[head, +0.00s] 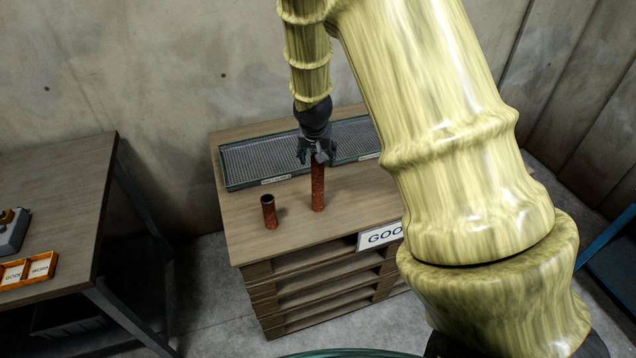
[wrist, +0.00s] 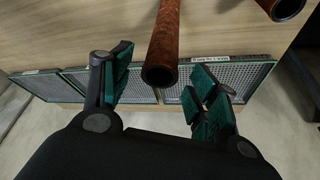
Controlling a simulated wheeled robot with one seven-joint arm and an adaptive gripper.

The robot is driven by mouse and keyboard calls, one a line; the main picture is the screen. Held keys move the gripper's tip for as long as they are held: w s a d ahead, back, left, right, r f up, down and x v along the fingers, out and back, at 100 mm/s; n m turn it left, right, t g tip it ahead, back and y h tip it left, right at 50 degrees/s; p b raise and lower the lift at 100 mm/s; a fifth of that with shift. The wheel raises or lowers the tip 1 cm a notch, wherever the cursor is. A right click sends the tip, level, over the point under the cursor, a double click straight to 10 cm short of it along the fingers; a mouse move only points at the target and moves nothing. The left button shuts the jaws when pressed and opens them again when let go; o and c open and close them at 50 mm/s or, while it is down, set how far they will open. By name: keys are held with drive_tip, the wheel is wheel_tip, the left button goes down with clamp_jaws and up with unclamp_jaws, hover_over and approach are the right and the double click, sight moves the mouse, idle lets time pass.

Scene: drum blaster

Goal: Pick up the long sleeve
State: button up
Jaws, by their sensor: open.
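The long sleeve (head: 318,188) is a tall rusty-red tube standing upright on the wooden table top (head: 345,222). My gripper (head: 318,155) is right at its upper end in the head view and hides its top. In the wrist view the long sleeve (wrist: 163,45) shows its dark open end between the two spread teal fingers of my gripper (wrist: 160,92). Gaps show on both sides of it. A shorter rusty sleeve (head: 269,212) stands to its left, and its open end also shows in the wrist view (wrist: 288,8).
A mesh tray (head: 265,160) with labelled sections lies along the table's back edge, behind the sleeves. A sign reading "GOO" (head: 380,236), partly hidden by my arm, is on the table's front.

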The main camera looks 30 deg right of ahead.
drive_tip(key=p, duration=0.3)
hover_over(318, 184)
drive_tip(key=w+d, duration=0.2)
drive_tip(key=w, duration=0.1)
drive_tip(key=shift+f, duration=2.75)
drive_tip(key=shift+s, duration=0.1)
drive_tip(key=shift+c, duration=0.4)
clamp_jaws()
